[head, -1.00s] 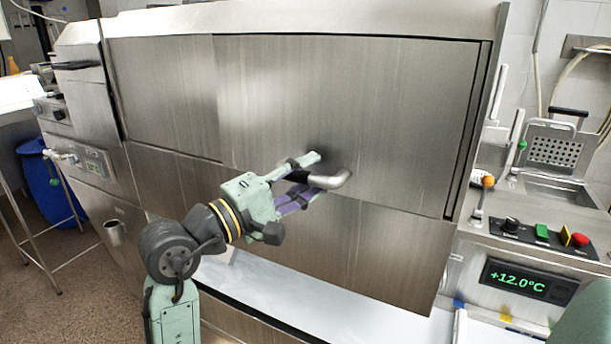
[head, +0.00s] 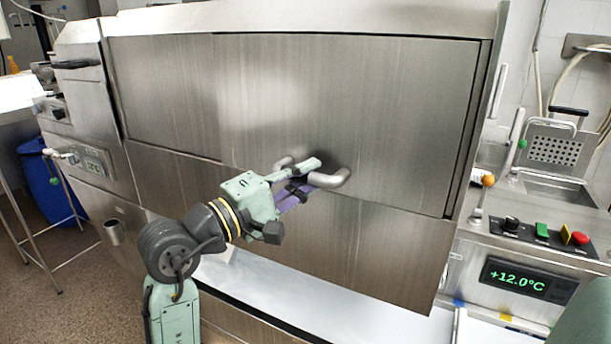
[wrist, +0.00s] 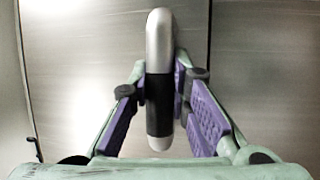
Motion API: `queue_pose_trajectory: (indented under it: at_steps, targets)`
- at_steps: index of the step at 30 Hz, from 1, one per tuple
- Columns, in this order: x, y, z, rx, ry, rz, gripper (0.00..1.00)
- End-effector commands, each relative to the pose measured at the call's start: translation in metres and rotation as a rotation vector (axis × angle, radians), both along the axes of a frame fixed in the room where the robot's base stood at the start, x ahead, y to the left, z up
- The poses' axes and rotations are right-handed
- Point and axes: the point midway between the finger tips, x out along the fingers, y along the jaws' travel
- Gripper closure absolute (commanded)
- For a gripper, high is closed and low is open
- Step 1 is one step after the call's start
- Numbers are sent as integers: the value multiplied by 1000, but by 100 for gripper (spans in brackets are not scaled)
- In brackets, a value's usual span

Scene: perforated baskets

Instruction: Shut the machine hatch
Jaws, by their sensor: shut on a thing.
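The machine hatch (head: 400,110) is a broad brushed-steel front panel that fills the middle of the head view. I cannot tell from here how far it stands open. Its handle (head: 340,178) is a curved metal bar with a dark grip section, low on the panel. My gripper (head: 308,175) reaches it from the lower left and is shut on it. In the wrist view the handle (wrist: 159,40) runs upright between the purple-padded fingers, which press on it from both sides.
A white worktop (head: 330,305) lies below the panel. At the right are a control box with a +12.0°C display (head: 519,281), coloured buttons and a perforated basket (head: 553,150). A blue bin (head: 48,180) and a metal-legged table stand at the left.

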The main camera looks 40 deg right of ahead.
Motion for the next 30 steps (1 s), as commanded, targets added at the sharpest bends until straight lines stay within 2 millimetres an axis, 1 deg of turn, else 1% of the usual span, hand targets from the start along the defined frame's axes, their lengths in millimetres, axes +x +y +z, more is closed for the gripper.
queue_pose_trajectory:
  at_steps: [5,10,17,18,26,30]
  targets:
    - [0,-1,1,-2,2,0,100]
    - [6,-15,-2,0,3,0,100]
    - [7,-15,-4,-1,1,2,100]
    - [7,-15,-4,0,1,2,80]
    - [7,-15,-4,0,0,1,63]
    - [7,-15,-4,0,0,1,62]
